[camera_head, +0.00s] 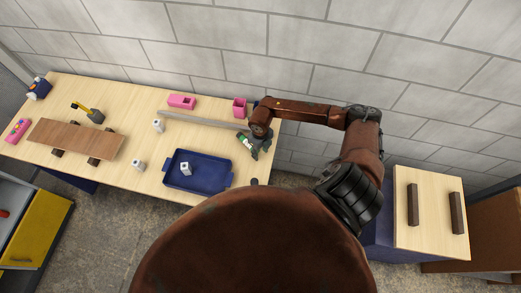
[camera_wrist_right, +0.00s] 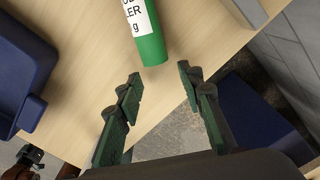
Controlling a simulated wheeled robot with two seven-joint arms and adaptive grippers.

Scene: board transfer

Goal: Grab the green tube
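The green tube (camera_head: 243,139) stands or lies on the right part of the wooden table, near its right end; a white label with dark print shows on it. In the right wrist view the tube (camera_wrist_right: 149,40) comes in from the top, its green end just ahead of my fingertips. My right gripper (camera_head: 257,149) is beside the tube in the head view. In the wrist view its two dark green fingers (camera_wrist_right: 160,76) are apart with nothing between them, and the tube is not touched. My left gripper does not show.
A blue tray (camera_head: 210,177) with a white cube (camera_head: 186,169) is left of the gripper. A long grey bar (camera_head: 205,119), pink boxes (camera_head: 182,101) and a brown board (camera_head: 75,139) are on the table. A side table (camera_head: 432,215) at right holds two dark bars.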

